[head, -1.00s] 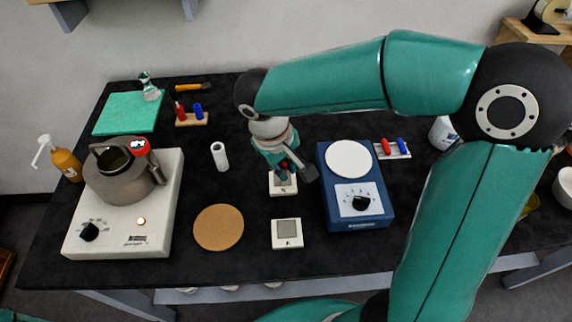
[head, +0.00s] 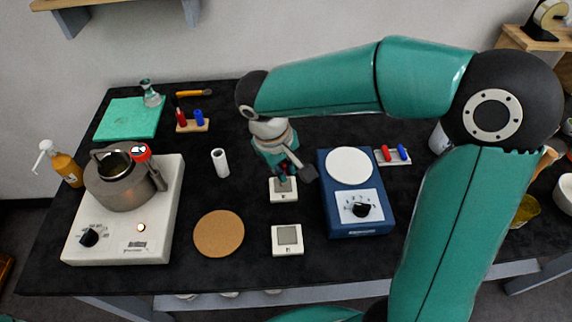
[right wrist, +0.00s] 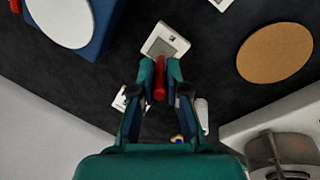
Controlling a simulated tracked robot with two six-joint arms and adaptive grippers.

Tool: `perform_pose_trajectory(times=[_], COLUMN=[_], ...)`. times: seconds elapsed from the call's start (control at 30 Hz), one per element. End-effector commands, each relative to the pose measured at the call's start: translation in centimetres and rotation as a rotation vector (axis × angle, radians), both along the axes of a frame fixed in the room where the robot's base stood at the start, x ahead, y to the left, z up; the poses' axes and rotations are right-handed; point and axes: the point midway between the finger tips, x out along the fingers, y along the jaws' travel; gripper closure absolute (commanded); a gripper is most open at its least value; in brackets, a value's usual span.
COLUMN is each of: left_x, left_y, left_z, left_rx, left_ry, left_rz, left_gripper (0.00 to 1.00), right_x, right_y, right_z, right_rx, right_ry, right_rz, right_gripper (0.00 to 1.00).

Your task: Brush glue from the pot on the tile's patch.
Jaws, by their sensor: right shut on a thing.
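A grey metal pot (head: 126,188) with an open top stands on the white hot plate (head: 110,241) at the left of the head view. A pale tile (head: 288,251) with a grey patch lies near the front middle. A similar tile (head: 283,196) lies just behind it and also shows in the right wrist view (right wrist: 176,33). My right gripper (head: 285,172) is above this farther tile. In the right wrist view my right gripper (right wrist: 160,80) is shut on a slim red thing (right wrist: 160,88). I cannot tell whether it touches the tile. My left gripper is out of view.
A cork disc (head: 219,234), a white cylinder (head: 220,162) and a blue device (head: 357,224) with a round white plate surround the tiles. A rack (head: 190,127) with red and blue pieces and an orange-handled tool (head: 195,93) lie farther back.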

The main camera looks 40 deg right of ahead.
Motion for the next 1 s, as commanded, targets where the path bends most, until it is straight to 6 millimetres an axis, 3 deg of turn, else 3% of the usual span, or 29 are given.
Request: perform_pose_trajectory(times=[0.23, 0.7, 1.0], left_x=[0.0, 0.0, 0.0], left_y=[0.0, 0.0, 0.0], left_z=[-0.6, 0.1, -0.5], left_rx=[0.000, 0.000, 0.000], left_ry=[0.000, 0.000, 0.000], left_rz=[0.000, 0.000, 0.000], left_gripper=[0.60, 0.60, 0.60], right_x=[-1.2, 1.1, 0.0], right_y=[0.7, -0.7, 0.1], right_z=[-0.1, -0.2, -0.2], right_rx=[0.000, 0.000, 0.000], right_ry=[0.000, 0.002, -0.001], right_rz=[0.000, -0.001, 0.002], right_gripper=[1.00, 1.00, 1.00])
